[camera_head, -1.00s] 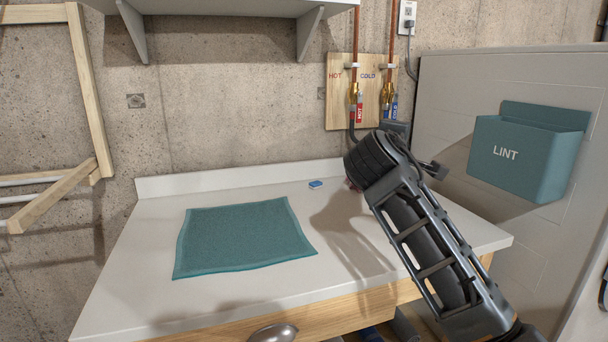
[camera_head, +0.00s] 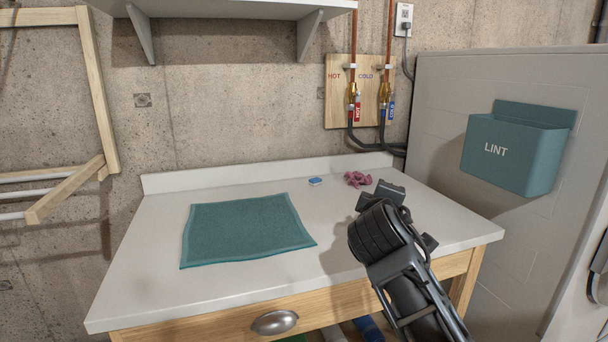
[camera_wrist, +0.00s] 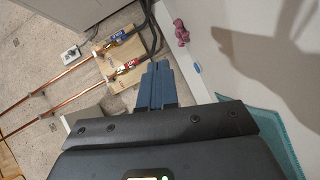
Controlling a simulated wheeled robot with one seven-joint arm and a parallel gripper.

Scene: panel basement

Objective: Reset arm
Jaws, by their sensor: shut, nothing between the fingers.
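My gripper (camera_wrist: 158,84) shows in the wrist view with its fingers together and nothing between them. In the head view my arm comes in from the lower right. Its wrist is above the right part of the white countertop (camera_head: 140,285). The fingertips are hard to make out there.
A teal mat (camera_head: 248,230) lies flat on the countertop, with a small blue-and-white block (camera_head: 315,181) behind it. A teal lint bin (camera_head: 516,148) hangs on the grey panel at right. Copper pipes (camera_head: 354,50) run down the back wall. A shelf (camera_head: 225,8) is above.

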